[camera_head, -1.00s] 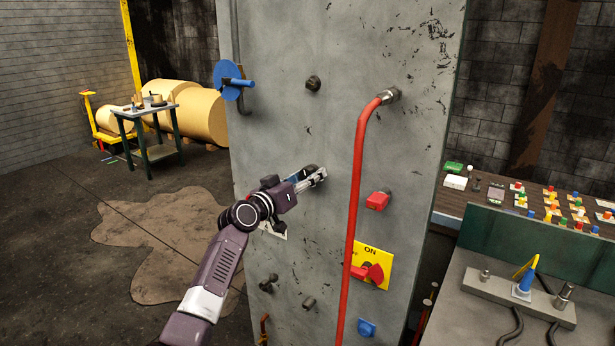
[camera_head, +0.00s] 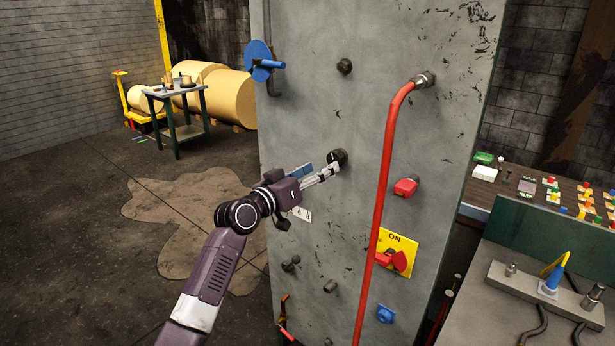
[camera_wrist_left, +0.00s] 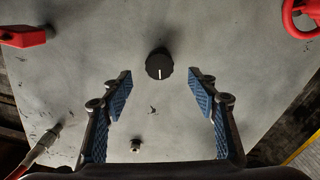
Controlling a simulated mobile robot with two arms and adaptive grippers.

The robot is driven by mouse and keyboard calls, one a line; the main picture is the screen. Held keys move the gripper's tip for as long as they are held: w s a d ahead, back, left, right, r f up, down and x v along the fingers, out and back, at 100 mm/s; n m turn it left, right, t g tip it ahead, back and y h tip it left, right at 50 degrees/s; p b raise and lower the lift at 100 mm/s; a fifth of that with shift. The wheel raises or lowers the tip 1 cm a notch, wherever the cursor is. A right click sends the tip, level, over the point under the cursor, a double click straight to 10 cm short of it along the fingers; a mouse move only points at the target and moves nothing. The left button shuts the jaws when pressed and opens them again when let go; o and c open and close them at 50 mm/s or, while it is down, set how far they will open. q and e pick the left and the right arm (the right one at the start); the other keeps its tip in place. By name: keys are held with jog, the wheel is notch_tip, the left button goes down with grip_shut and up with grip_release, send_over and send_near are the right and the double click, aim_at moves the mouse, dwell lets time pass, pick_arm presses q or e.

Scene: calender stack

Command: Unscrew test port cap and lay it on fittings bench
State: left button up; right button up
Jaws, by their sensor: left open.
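A round black cap-like knob (camera_head: 338,157) with a white mark sits on the grey steel panel (camera_head: 330,115); it also shows in the left wrist view (camera_wrist_left: 159,64). A smaller dark fitting (camera_head: 344,66) sits higher on the panel and appears in the left wrist view (camera_wrist_left: 136,145). No label tells which is the test port cap. My left gripper (camera_head: 328,174) is open and empty, its tips just below and left of the black knob. In the left wrist view the knob lies ahead of the two blue-padded fingers (camera_wrist_left: 160,85), apart from both. My right gripper is out of view.
A red hose (camera_head: 386,180) runs down the panel right of the knob, beside a red handle (camera_head: 405,187) and a yellow ON plate (camera_head: 402,243). A small table (camera_head: 157,93) with brass-coloured parts stands back left. A grey bench (camera_head: 520,303) is at right.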

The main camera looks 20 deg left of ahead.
aim_at(333, 160)
pick_arm(q)
jog(key=v, duration=0.4)
jog(key=shift+c, duration=0.5)
jog(key=shift+r+p, duration=0.15)
jog(key=shift+p, duration=0.15)
jog(key=shift+c, duration=0.2)
jog(key=shift+b+x, duration=1.65)
jog(key=shift+x, duration=4.2)
